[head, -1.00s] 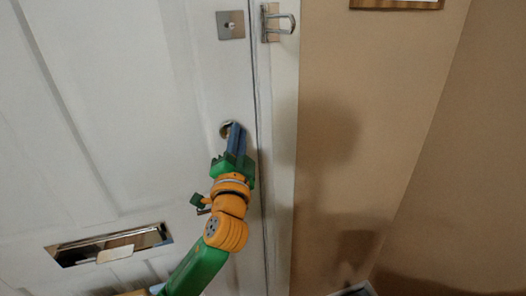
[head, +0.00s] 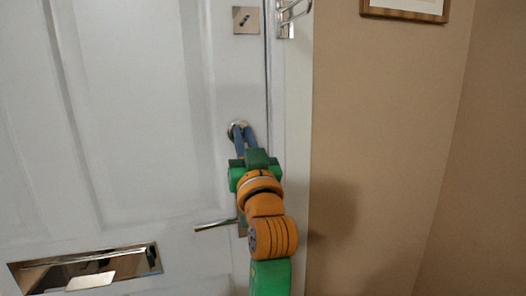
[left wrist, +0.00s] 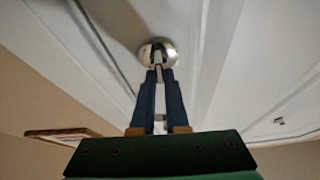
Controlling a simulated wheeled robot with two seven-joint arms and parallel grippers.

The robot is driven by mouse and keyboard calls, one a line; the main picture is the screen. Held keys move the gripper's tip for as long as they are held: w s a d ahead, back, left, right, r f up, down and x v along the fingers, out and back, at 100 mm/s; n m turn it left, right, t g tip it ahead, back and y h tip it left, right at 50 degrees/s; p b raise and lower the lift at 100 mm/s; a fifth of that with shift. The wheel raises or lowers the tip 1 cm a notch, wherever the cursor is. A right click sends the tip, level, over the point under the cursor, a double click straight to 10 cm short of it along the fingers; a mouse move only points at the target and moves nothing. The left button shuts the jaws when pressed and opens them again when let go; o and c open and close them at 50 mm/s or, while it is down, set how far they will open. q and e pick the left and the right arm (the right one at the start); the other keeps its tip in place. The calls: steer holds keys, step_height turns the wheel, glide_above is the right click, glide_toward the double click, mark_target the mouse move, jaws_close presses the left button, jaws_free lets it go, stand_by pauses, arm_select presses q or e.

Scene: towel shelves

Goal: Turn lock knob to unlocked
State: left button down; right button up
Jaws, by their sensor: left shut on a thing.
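The lock knob (head: 236,128) is a small round metal fitting on the white door, near its right edge. It also shows in the left wrist view (left wrist: 150,52), straight ahead of the fingers. My left gripper (head: 243,135) reaches up to it, with its two blue fingers shut on the knob's turning piece. In the left wrist view the fingertips (left wrist: 159,72) close around a narrow metal part in front of the round plate. The fingers hide part of the knob, so its exact angle is hard to tell. My right gripper is not in view.
A metal door handle (head: 214,225) sticks out left, below the knob. A square latch plate (head: 246,20) and a hinged door guard (head: 291,12) are above. A letter slot (head: 85,270) is at lower left.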

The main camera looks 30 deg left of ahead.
arm_select(q)
steer(key=shift+f+n+g+y+b, duration=0.15)
steer(key=shift+n+g+y+b, duration=0.15)
steer(key=shift+n+b, duration=0.3)
steer(key=shift+w, duration=0.1)
